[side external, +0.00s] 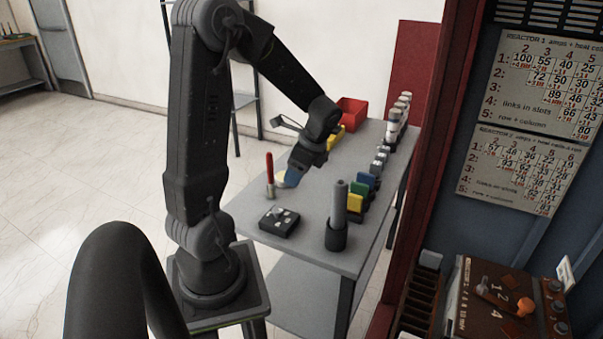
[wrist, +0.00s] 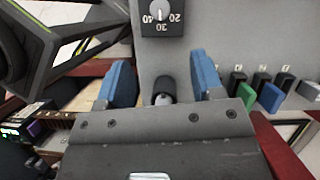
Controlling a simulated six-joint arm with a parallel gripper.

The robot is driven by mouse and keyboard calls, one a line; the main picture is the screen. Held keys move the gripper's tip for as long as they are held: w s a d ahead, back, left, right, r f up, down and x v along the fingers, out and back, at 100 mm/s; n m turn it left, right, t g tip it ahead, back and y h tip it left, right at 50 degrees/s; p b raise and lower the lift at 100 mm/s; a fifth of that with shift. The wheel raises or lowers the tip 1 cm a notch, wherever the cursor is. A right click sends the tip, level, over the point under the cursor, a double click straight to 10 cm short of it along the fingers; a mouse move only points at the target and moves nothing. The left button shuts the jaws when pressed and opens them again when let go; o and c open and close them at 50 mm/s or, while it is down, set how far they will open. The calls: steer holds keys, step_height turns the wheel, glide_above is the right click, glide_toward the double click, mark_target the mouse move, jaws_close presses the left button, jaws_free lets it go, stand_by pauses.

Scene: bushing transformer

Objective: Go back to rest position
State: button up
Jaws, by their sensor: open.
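My gripper (side external: 291,179) is over the left part of the grey table (side external: 330,250) in the side external view, pointing down. In the wrist view its two blue fingers (wrist: 165,82) stand wide apart. A short dark cylinder (wrist: 164,86) shows between them; I cannot tell its distance, and nothing is visibly gripped. A red-handled tool (side external: 269,168) stands upright just left of my gripper in the side external view.
A grey bar in a dark holder (side external: 337,235) stands upright at the table's front. A black box (side external: 279,221) lies left of it. Yellow, green and blue blocks (side external: 362,190) line the right side. A red bin (side external: 351,111) is at the back. The wrist view shows a numbered dial (wrist: 160,15).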

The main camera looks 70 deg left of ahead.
steer(key=s+d+r+n+t+h, duration=0.1)
steer(key=d+r+n+t, duration=0.2)
steer(key=d, duration=0.9)
steer(key=s+d+r+n+t+h, duration=0.1)
steer(key=d+r+n+t, duration=0.3)
steer(key=d+r, duration=0.5)
steer(key=s+d+t, duration=0.1)
steer(key=d+t, duration=0.1)
steer(key=d, duration=0.1)
steer(key=shift+d+r+n+h, duration=0.2)
steer(key=shift+d+n+h, duration=0.1)
steer(key=shift+d, duration=0.05)
